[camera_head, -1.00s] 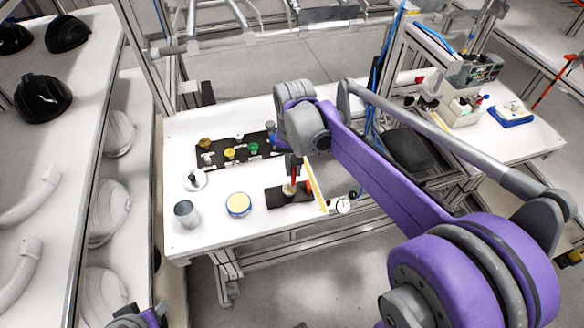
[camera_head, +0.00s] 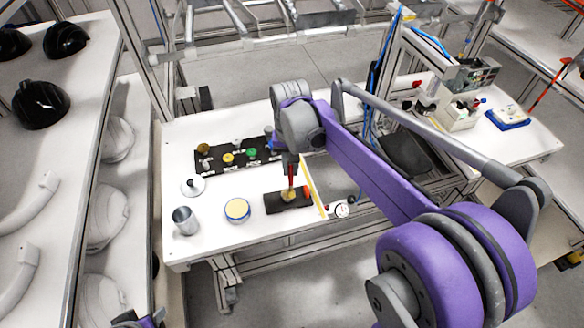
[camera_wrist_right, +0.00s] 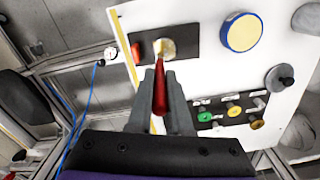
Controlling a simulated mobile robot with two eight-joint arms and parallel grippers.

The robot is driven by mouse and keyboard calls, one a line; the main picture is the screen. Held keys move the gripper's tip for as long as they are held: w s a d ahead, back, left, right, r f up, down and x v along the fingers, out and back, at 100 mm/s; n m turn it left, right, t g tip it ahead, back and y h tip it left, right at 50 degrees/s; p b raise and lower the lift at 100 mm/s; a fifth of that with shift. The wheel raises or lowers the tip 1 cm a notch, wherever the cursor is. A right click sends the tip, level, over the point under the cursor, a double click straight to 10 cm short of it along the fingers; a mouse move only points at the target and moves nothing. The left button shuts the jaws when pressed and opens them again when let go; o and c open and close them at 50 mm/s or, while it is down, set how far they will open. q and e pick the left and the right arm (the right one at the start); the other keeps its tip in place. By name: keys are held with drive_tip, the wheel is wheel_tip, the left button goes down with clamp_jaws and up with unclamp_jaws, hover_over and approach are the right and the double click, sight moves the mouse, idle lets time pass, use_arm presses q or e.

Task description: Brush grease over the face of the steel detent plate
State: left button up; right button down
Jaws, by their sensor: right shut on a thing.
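My right gripper (camera_head: 291,158) is shut on the red handle of a brush (camera_head: 291,173), which points down; the handle also shows between the fingers in the right wrist view (camera_wrist_right: 160,90). The brush's pale tip is over a dark mat (camera_head: 273,204), at a tan round patch (camera_wrist_right: 166,47). I cannot make out the steel detent plate apart from this patch, nor whether the tip touches it. A round tin (camera_head: 237,210) with pale yellow content and a blue rim stands left of the mat. My left gripper's fingers are not in view.
A black board (camera_head: 207,160) with coloured knobs lies behind. A yellow strip (camera_head: 314,189) and a dial gauge (camera_head: 342,210) are right of the mat.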

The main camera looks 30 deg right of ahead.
drive_tip(key=shift+w+a, duration=0.2)
drive_tip(key=shift+a, duration=0.15)
drive_tip(key=shift+w+a, duration=0.15)
drive_tip(key=shift+a, duration=0.1)
drive_tip(key=shift+a, duration=0.25)
drive_tip(key=shift+s+a, duration=0.25)
drive_tip(key=shift+a, duration=0.05)
drive_tip(key=shift+s, duration=0.15)
drive_tip(key=shift+s+a, duration=0.15)
drive_tip(key=shift+s, duration=0.1)
drive_tip(key=shift+s, duration=0.35)
